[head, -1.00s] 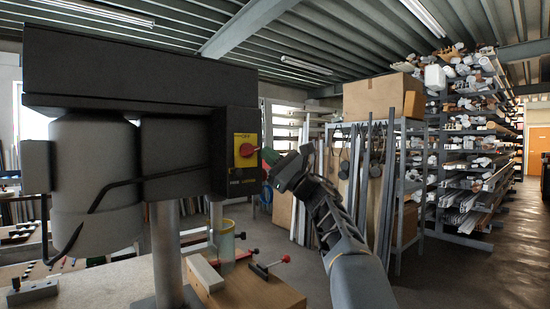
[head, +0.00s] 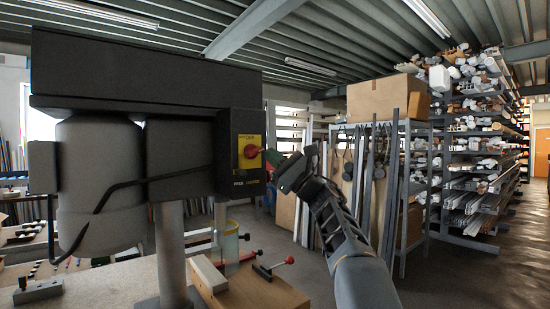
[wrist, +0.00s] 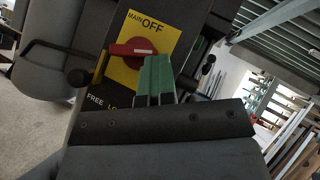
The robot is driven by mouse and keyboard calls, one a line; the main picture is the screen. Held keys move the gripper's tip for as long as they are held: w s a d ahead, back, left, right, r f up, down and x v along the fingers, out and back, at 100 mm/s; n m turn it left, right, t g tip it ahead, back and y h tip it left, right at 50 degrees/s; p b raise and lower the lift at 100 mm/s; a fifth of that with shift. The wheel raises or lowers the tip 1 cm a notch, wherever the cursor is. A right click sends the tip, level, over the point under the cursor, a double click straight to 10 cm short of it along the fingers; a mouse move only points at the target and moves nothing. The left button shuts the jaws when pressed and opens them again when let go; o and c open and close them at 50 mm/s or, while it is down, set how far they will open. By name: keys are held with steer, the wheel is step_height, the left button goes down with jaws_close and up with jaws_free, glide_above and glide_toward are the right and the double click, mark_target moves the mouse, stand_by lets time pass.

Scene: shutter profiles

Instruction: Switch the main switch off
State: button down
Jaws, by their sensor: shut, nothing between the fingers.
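The main switch is a red rotary knob (head: 251,151) on a yellow plate (head: 243,142), on the dark machine head. In the wrist view the red knob (wrist: 131,48) lies crosswise on the yellow plate (wrist: 141,28), with "MAIN OFF" lettered above it. White lettering, partly covered, is below. My gripper (head: 271,157) is just right of the knob in the head view. Its green fingertips (wrist: 155,72) are shut and empty, overlapping the knob's right end in the wrist view. I cannot tell whether they touch it.
The drilling machine's dark housing (head: 125,77) fills the left. A wooden block (head: 260,291) and red-handled clamp (head: 275,267) lie below. A rack of profiles (head: 478,150) and a cardboard box (head: 388,98) stand behind. Open floor lies at the right.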

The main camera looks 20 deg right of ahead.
steer(key=s+d+f+b, duration=0.2)
steer(key=f+b, duration=0.2)
steer(key=f, duration=0.1)
steer(key=s+d+f+b, duration=0.3)
steer(key=f+b, duration=0.1)
steer(key=f, duration=0.1)
steer(key=shift+s+d+f+b, duration=0.2)
steer(key=shift+s+d+b, duration=0.1)
steer(key=shift+s+b, duration=0.05)
